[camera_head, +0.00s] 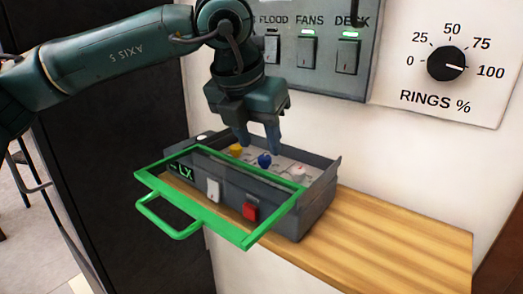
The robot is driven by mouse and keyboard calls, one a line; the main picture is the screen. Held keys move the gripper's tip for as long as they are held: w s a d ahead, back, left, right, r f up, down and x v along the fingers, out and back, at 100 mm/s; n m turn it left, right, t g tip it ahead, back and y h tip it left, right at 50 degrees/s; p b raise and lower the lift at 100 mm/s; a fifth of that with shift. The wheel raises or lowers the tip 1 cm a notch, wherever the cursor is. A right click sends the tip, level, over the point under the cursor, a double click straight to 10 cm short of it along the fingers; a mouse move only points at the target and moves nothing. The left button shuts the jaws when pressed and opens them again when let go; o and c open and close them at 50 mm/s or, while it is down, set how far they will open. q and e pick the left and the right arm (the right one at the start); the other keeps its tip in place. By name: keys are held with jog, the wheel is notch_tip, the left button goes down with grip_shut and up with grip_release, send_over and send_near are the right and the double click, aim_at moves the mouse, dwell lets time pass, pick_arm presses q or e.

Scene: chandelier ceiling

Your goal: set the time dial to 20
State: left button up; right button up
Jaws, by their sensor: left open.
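A dark grey control box (322,205) sits on a wooden shelf. Inside it are small knobs: a yellow one (235,150), a blue one (265,160) and a pinkish-white one (298,172). Their markings are too small to read, so I cannot tell which is the time dial. My left gripper (259,149) points down over the box with its two fingers apart and empty. Its fingertips are close to the blue knob; I cannot tell whether they touch it. My right gripper is not in view.
A green frame with a handle (165,222) extends over the box's front. A white switch (213,190) and a red switch (250,211) show there. The wall holds lit switches (308,52) and a black RINGS % dial (447,64). The shelf (400,235) is clear at right.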

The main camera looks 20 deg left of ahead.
aim_at(264, 161)
pick_arm(q)
jog(key=shift+x, duration=1.45)
jog(key=shift+c, duration=0.2)
grip_shut()
